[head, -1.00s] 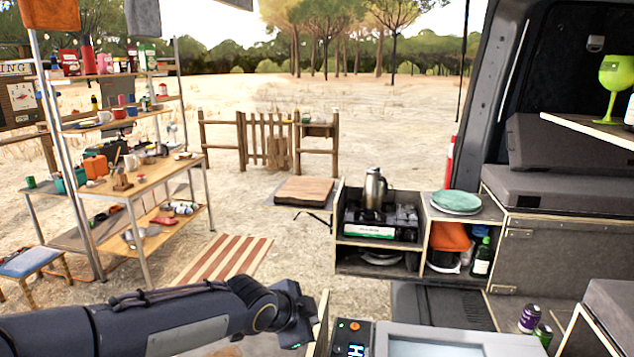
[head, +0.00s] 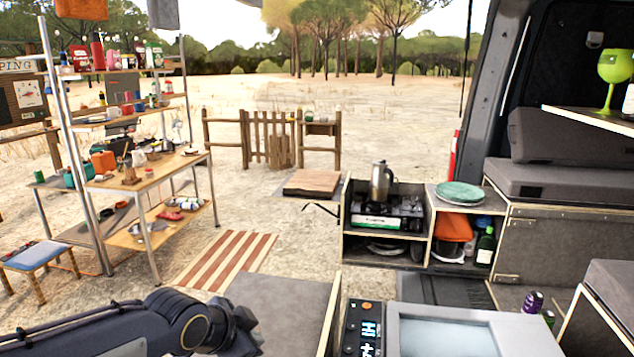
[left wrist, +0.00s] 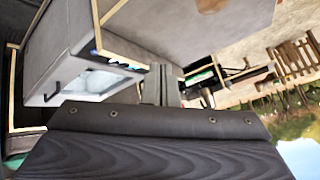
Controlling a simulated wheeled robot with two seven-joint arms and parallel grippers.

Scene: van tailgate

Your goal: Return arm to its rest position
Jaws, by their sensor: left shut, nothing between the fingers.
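My left arm comes in from the lower left of the head view and ends in the dark left gripper (head: 246,332) near the bottom edge. Its fingertips are not clear there. In the left wrist view the left gripper's fingers (left wrist: 161,86) are together, with nothing between them. My left gripper is apart from the things around it as far as I can tell. My right arm and gripper are not in view.
A striped mat (head: 226,262) and shelving (head: 150,180) are left.

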